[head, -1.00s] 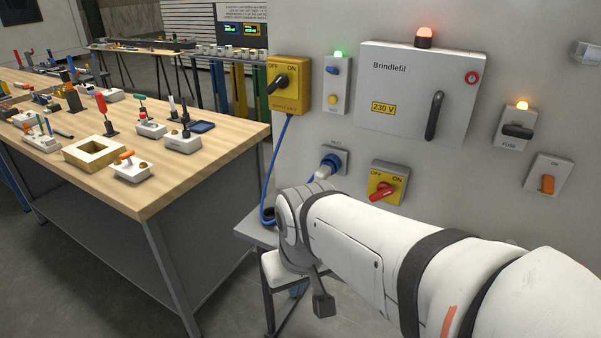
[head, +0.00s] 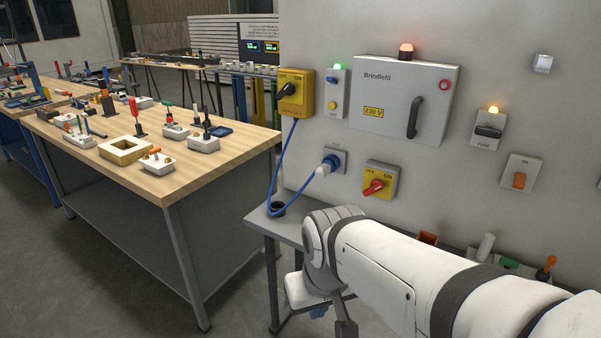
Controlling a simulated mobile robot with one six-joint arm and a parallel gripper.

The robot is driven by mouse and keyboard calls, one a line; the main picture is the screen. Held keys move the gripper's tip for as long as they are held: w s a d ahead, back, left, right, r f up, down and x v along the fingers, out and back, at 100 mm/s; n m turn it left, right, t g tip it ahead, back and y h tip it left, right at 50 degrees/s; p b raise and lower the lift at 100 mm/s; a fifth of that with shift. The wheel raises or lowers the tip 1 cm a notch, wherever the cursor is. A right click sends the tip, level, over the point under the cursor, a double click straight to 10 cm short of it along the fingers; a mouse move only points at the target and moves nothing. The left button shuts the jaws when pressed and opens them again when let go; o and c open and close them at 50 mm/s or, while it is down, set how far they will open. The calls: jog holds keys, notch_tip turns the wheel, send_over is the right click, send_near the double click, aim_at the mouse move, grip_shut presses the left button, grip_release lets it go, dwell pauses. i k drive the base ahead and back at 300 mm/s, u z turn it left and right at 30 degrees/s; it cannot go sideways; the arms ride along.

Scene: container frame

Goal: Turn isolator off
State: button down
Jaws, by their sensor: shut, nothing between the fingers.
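Two yellow switch boxes marked OFF and ON are on the grey wall panel, and I cannot read which is called the isolator. The lower box (head: 387,190) has a red handle (head: 374,187) slanting from lower left to upper right. The upper box (head: 304,93) has a black handle (head: 287,90), also slanted with its upper end to the right. My white arm reaches in from the lower right and ends below and left of the lower box, apart from it. My gripper's fingers are not visible.
A grey cabinet (head: 385,85) with a black handle hangs above. A blue cable (head: 277,165) loops from the upper box to a blue plug (head: 328,164). A narrow grey shelf (head: 262,222) runs below the panel. A wooden workbench (head: 190,177) with several small fixtures stands left.

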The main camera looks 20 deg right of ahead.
aim_at(377, 185)
jog(key=z, duration=0.1)
jog(key=i, duration=0.95)
jog(key=u, duration=0.05)
